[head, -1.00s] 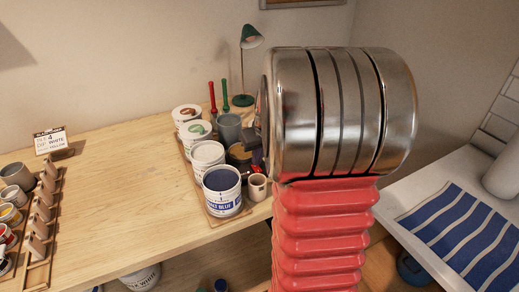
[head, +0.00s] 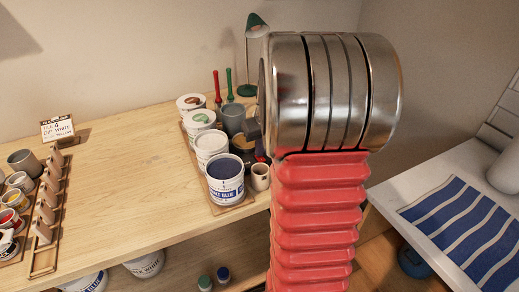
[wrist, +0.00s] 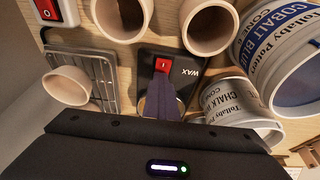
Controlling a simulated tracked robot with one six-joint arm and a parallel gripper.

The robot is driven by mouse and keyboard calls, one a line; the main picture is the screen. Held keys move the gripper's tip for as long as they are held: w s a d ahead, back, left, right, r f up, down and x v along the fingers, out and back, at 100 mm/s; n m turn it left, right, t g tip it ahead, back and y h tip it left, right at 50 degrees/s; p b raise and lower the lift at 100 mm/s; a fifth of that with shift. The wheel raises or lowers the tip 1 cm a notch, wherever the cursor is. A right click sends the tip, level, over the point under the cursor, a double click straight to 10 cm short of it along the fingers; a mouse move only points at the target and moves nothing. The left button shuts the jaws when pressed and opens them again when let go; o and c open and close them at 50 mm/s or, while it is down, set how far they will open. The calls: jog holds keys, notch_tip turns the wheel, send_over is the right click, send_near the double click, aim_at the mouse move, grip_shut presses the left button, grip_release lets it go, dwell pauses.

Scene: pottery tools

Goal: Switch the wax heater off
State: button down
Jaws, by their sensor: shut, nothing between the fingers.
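The wax heater (wrist: 183,74) shows in the wrist view as a dark panel lettered WAX, with a red rocker switch (wrist: 162,66) bearing a small white mark. I cannot tell for sure which side of the rocker is pressed. My gripper (wrist: 163,92) is shut and empty. Its fingertips are just below the switch in the picture, over the heater's panel; I cannot tell whether they touch it. The fingers hide the lower part of the heater.
Beige cups (wrist: 122,16) stand close around the panel. The Cobalt Blue tub (wrist: 285,60) and the Chalk tub (wrist: 232,103) crowd the right. The table's middle (head: 130,165) is clear.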

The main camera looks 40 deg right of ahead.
jog(key=shift+s+a+f, duration=0.15)
jog(key=shift+f, duration=0.15)
jog(key=shift+s+a+f, duration=0.1)
jog(key=shift+s+a, duration=0.1)
jog(key=shift+s, duration=0.65)
jog(key=shift+r, duration=0.4)
jog(key=v, duration=1.3)
jog(key=shift+d+r, duration=0.15)
jog(key=shift+r, duration=0.25)
jog(key=shift+w, duration=0.2)
jog(key=shift+w+d+r, duration=0.15)
jog(key=shift+w, duration=0.55)
